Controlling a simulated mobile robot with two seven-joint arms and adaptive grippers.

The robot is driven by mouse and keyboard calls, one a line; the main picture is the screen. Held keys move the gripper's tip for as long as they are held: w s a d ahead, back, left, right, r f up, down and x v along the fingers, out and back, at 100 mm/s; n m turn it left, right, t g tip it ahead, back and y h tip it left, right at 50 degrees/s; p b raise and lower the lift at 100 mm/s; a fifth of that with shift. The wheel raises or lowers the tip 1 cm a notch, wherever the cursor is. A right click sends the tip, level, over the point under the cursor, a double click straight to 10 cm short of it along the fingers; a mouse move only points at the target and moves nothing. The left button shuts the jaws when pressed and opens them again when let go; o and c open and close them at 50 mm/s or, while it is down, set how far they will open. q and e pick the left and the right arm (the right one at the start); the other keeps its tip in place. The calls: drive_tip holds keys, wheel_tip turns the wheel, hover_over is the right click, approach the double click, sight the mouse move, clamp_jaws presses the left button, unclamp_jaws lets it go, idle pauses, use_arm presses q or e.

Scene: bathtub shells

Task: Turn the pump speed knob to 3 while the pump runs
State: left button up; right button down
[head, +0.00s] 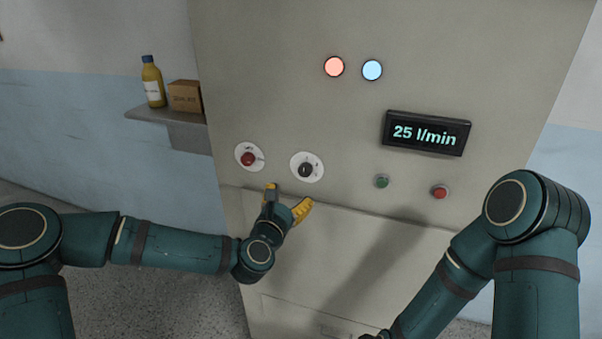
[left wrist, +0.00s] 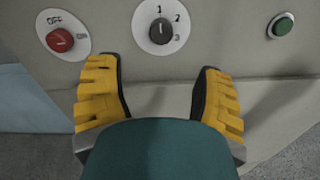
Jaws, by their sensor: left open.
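The black pump speed knob (head: 305,170) sits on a white round dial on the cabinet front. In the left wrist view the knob (left wrist: 160,31) has a light mark that points up at the 1, with 2 and 3 to its right. The display (head: 426,133) reads 25 l/min. My left gripper (head: 287,196) has yellow fingers and is just below the knob, apart from it. In the left wrist view its fingers (left wrist: 160,88) are spread wide with nothing between them.
A red rotary switch (head: 248,158) with an OFF label is left of the knob. A green button (head: 382,181) and a red button (head: 440,192) are to the right. An orange-red lamp (head: 334,67) and a blue lamp (head: 372,70) look lit. A shelf (head: 150,114) holds a bottle and a box.

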sight(303, 173)
use_arm(q)
drive_tip(key=p+x, duration=0.1)
drive_tip(key=x, duration=1)
clamp_jaws()
